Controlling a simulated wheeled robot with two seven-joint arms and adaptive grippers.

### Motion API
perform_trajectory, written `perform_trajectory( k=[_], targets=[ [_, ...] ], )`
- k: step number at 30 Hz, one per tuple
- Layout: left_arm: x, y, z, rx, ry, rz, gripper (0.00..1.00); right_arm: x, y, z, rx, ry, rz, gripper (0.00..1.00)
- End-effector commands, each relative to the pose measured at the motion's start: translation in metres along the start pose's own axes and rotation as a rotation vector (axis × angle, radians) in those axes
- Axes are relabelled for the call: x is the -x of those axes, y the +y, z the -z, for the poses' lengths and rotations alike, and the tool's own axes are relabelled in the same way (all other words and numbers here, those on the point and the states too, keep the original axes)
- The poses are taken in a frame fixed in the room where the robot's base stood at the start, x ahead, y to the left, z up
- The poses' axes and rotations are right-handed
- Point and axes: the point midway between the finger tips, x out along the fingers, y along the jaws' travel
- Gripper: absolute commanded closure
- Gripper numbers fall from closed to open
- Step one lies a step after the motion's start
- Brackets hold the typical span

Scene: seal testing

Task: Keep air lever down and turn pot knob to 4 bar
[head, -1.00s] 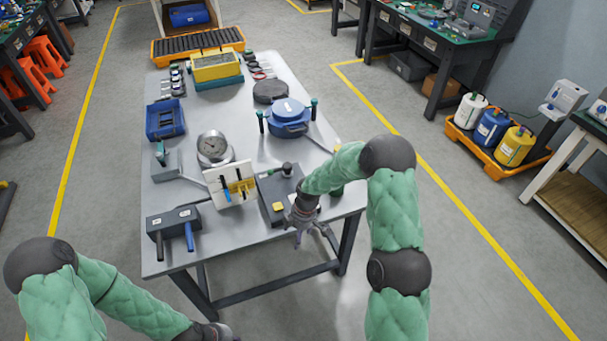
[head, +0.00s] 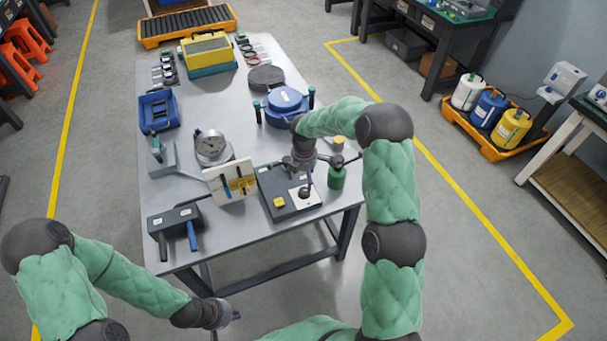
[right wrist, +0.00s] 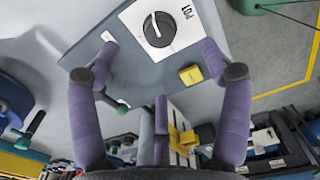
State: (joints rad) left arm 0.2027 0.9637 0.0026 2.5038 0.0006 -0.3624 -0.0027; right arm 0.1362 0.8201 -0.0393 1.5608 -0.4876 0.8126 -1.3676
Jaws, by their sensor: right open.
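A dark grey control box (head: 275,210) stands at the front right of the table. Its pot knob (right wrist: 158,30) is black with a white pointer line, on a white plate marked POT; it also shows in the head view (head: 304,192). My right gripper (right wrist: 160,50) is open over the box, its purple fingers spread on either side of the knob and apart from it. A dark box (head: 174,217) at the front left carries a black lever (head: 162,246) and a blue lever (head: 192,237), both hanging down; their labels are unreadable. My left gripper (head: 228,314) is off the table's front edge, its fingers unclear.
A yellow button (right wrist: 190,75) sits beside the knob plate. A round gauge (head: 211,147) has an unreadable dial. A white panel (head: 232,184) stands between the two boxes. A green bottle (head: 336,176) is right of the control box. A blue pot (head: 286,105) stands behind.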

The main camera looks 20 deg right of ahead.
Motion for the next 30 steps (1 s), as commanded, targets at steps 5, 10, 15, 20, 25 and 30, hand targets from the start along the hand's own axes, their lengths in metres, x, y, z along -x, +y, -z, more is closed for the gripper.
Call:
perform_trajectory(
  k=[5, 10, 15, 20, 25, 30],
  targets=[
    [-0.013, -0.004, 0.001, 0.000, 0.001, 0.000, 1.00, -0.019, 0.000, 0.000, -0.001, 0.000, 0.000, 0.22],
    [-0.024, -0.008, 0.001, 0.000, 0.001, 0.000, 1.00, -0.037, 0.000, 0.000, -0.001, 0.000, 0.001, 0.22],
    [-0.033, -0.012, 0.002, 0.000, 0.001, 0.000, 1.00, -0.053, 0.000, 0.000, -0.001, 0.000, 0.000, 0.22],
    [-0.041, -0.015, 0.002, 0.000, 0.001, 0.000, 1.00, -0.069, 0.000, 0.000, -0.002, 0.000, 0.001, 0.22],
    [-0.045, -0.016, 0.002, 0.000, 0.001, 0.000, 1.00, -0.078, 0.000, 0.000, -0.003, 0.000, 0.000, 0.22],
    [-0.046, -0.016, 0.002, 0.000, 0.001, 0.000, 1.00, -0.080, 0.000, 0.000, -0.002, 0.000, 0.000, 0.22]
  ],
)
